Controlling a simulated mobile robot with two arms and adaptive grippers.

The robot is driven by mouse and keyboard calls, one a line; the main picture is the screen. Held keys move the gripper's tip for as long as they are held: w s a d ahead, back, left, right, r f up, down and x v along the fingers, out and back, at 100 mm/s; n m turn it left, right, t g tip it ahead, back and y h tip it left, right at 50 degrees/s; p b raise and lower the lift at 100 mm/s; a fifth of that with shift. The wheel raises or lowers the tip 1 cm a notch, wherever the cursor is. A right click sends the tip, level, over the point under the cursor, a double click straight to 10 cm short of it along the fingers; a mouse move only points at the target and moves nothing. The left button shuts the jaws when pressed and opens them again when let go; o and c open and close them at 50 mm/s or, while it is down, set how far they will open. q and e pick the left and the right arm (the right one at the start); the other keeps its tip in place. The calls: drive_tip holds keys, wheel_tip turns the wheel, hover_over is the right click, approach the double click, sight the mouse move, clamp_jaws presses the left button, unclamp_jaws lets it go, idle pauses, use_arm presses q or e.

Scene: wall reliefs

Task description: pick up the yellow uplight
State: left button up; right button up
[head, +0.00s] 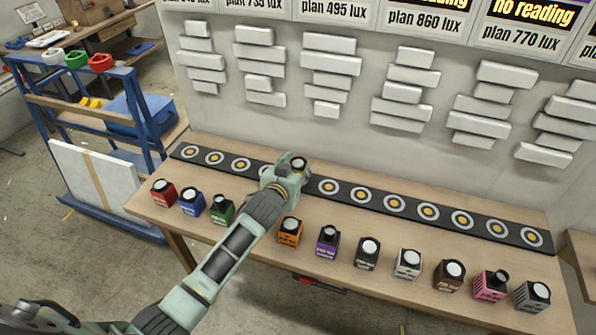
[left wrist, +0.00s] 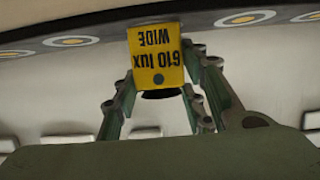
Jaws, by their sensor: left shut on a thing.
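The yellow uplight (left wrist: 155,55) shows in the left wrist view as a yellow block. It is labelled "610 lux WIDE" and appears upside down there. My left gripper (head: 291,172) is shut on it, with a finger on each side of the block. In the head view the gripper hides most of the uplight, and only its dark and pale top (head: 299,162) shows. It is at the dark strip (head: 350,190) on the table. I cannot tell whether it touches the table. My right gripper is not in view.
On the wooden table (head: 310,270) stands a row of uplights, including green (head: 222,213), orange (head: 290,236) and purple (head: 327,246) ones. Ringed discs mark the strip behind them. Pale wall blocks (head: 330,65) stick out above. A blue rack (head: 120,75) stands left.

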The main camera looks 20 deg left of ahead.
use_arm(q)
drive_tip(key=c, duration=0.6)
drive_tip(key=shift+r, duration=0.2)
